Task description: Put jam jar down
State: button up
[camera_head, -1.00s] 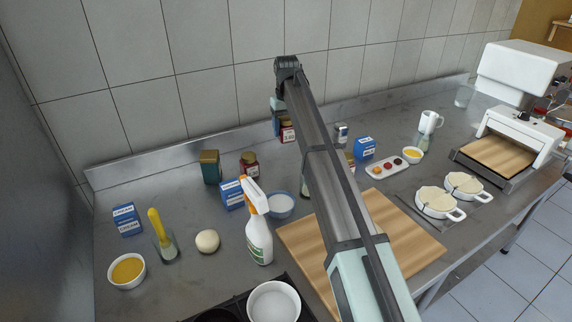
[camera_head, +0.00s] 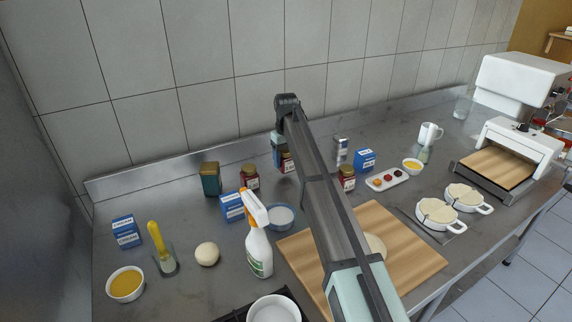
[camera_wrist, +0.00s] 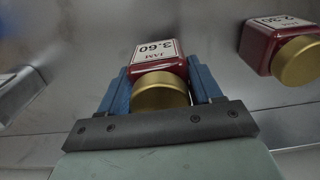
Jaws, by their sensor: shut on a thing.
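In the wrist view the jam jar (camera_wrist: 160,64), dark red with a gold lid and a white label reading JAM 3.60, sits between the blue fingers of my gripper (camera_wrist: 158,92), which are shut on it. In the head view my gripper (camera_head: 281,152) is near the back of the counter, partly behind my arm, and the jam jar (camera_head: 287,163) shows partly there. I cannot tell whether its base touches the counter (camera_head: 180,218). A similar jar labelled 2.30 (camera_wrist: 260,45) stands apart to the right in the wrist view.
Red jars stand left (camera_head: 249,178) and right (camera_head: 346,178) of my arm. A spray bottle (camera_head: 257,243), a blue-and-white box (camera_head: 232,207) and a small bowl (camera_head: 281,217) stand nearer. A wooden board (camera_head: 412,250) lies under my arm. The tiled wall (camera_head: 210,80) is behind.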

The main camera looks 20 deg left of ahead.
jog(key=shift+f, duration=1.2)
jog(key=shift+f, duration=0.15)
jog(key=o, duration=1.2)
notch_tip(320, 180, up, 12)
jog(key=shift+r, duration=0.2)
